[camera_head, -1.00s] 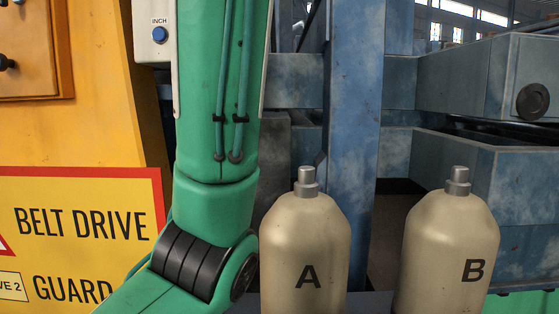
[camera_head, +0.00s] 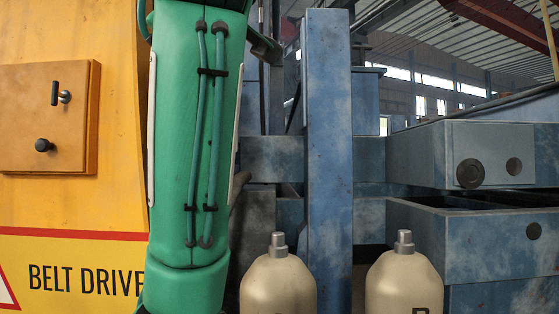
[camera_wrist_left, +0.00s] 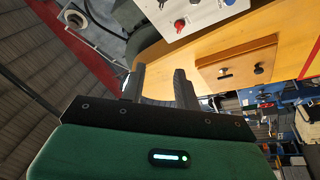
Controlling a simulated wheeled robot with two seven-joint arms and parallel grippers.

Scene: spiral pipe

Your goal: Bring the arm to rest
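A green link of my arm (camera_head: 195,140) with two hoses stands upright in the left half of the head view, in front of the yellow machine. No gripper shows in the head view. In the left wrist view my left gripper (camera_wrist_left: 160,82) has two dark fingers with a gap between them. It is open and I see nothing held in it. Its fingers point toward the yellow machine's panel and a grey control box. My right gripper is in neither view.
A yellow machine (camera_head: 100,35) with a belt drive sign (camera_head: 75,275) stands left. Two cream bottles (camera_head: 278,285) (camera_head: 403,285) stand low in front of a blue post (camera_head: 328,130). Blue steel boxes (camera_head: 430,155) fill the right. The upper right shows open hall.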

